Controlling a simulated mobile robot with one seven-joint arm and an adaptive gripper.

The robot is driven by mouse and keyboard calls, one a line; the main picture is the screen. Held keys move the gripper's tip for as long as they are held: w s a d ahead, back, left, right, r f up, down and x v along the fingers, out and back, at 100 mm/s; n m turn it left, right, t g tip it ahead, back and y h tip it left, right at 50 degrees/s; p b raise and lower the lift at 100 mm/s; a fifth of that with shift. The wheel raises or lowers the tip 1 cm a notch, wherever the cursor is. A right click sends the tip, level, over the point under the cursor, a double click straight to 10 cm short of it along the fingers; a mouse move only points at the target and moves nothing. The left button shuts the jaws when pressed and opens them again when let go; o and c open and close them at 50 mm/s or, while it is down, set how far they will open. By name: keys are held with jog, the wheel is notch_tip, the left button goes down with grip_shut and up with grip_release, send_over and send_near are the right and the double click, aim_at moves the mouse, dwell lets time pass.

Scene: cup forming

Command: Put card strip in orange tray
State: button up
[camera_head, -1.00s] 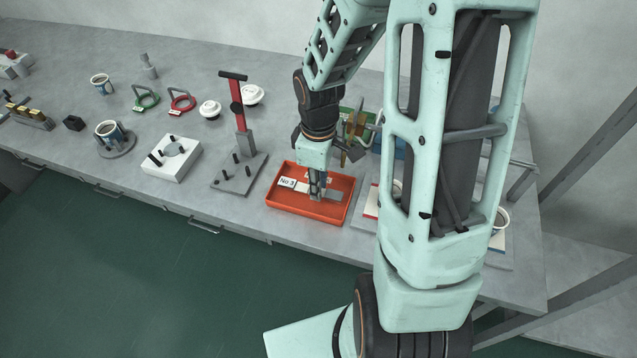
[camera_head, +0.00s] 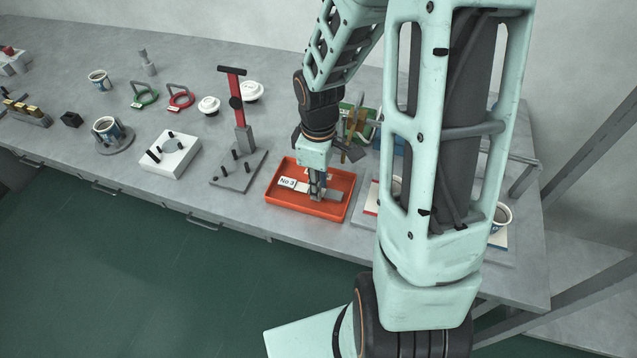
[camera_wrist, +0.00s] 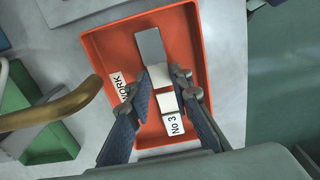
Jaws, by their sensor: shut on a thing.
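The orange tray (camera_head: 279,209) stands near the front edge of the bench and also fills the middle of the wrist view (camera_wrist: 193,35). The card strip (camera_wrist: 152,47) is long, with a grey end and white parts, and a "No 3" label shows at its near end. It also shows in the head view (camera_head: 300,187), inside the tray's outline. My gripper (camera_head: 318,196) points down into the tray, its fingers (camera_wrist: 166,86) closed on the strip's sides around a white part. I cannot tell whether the strip touches the tray floor.
A "WORK" label (camera_wrist: 121,84) lies by the tray's side. A grey stand with a red lever (camera_head: 238,115) is left of the tray. A green-framed fixture (camera_head: 367,128) stands behind it, and a brass-coloured bar (camera_wrist: 58,108) passes close to my gripper.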

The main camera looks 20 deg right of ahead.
jog(key=shift+f+b, duration=0.3)
jog(key=shift+f, duration=0.1)
dwell(0.6)
jog(key=o, duration=1)
jog(key=shift+o, duration=0.4)
jog(key=o, duration=0.4)
jog(key=shift+r, duration=0.15)
jog(key=shift+r+p, duration=3.75)
jog(key=shift+r, duration=0.2)
